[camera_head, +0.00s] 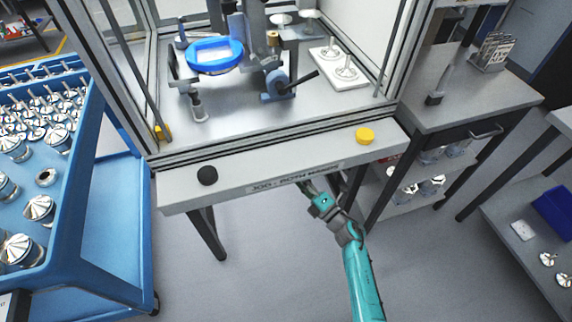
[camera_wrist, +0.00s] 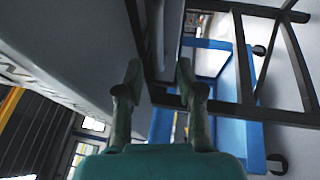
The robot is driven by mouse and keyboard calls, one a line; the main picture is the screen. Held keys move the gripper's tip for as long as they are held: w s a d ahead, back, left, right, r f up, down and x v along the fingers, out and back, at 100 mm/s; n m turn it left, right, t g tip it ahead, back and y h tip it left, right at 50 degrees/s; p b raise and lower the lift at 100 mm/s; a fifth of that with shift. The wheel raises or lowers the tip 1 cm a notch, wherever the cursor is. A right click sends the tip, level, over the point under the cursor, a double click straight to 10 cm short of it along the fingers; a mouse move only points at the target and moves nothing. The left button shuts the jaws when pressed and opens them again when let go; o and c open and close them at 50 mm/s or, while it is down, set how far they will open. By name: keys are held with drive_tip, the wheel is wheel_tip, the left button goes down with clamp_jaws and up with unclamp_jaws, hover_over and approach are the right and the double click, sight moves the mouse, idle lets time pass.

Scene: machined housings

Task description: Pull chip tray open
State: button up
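I cannot make out a chip tray in either view; the space under the machine bench is mostly hidden in the head view. The machine's grey front panel (camera_head: 240,189), with a "JOG" label, runs along the bench front. My gripper (camera_head: 303,185) is at the lower edge of this panel, right of its middle. In the wrist view my gripper (camera_wrist: 158,78) shows two fingers apart with nothing visible between them. The lettered panel (camera_wrist: 45,62) lies to the left of the fingers there. I cannot tell whether a finger touches it.
A black button (camera_head: 207,175) and a yellow button (camera_head: 365,135) sit on the panel. Dark bench legs (camera_head: 207,235) stand below, and dark frame bars (camera_wrist: 240,108) lie beyond my fingers. A blue cart (camera_head: 85,215) stands left, a side table (camera_head: 470,100) right. The floor (camera_head: 270,270) in front is clear.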

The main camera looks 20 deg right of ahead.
drive_tip(key=x, duration=0.7)
drive_tip(key=shift+w+a+r, duration=0.1)
drive_tip(key=shift+w+a, duration=0.05)
drive_tip(key=shift+w, duration=0.25)
clamp_jaws()
